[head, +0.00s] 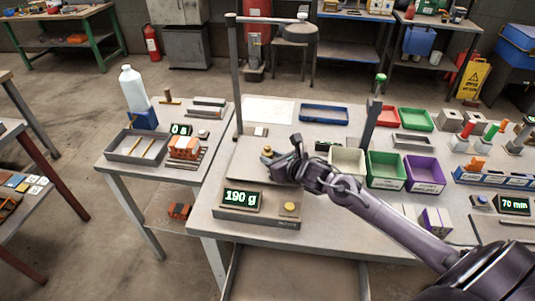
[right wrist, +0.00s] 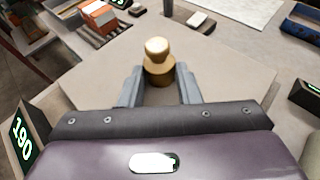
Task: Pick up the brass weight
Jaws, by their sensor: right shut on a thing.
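The brass weight (right wrist: 158,66) stands upright between the two fingers of my right gripper (right wrist: 160,82) in the right wrist view, with its round knob on top. In the head view the brass weight (head: 267,151) shows just past the fingertips of my right gripper (head: 274,160), over the scale's plate (head: 243,165). The gripper is shut on the weight. I cannot tell whether its base touches the plate. The scale display (head: 241,199) reads 190 g. My left gripper is not in view.
A brass-coloured knob (head: 290,208) sits on the scale's front. A grey post (head: 237,80) with an overhead arm rises behind the plate. White, green and purple bins (head: 424,173) stand to the right. A side table (head: 120,158) with a tray and bricks stands left.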

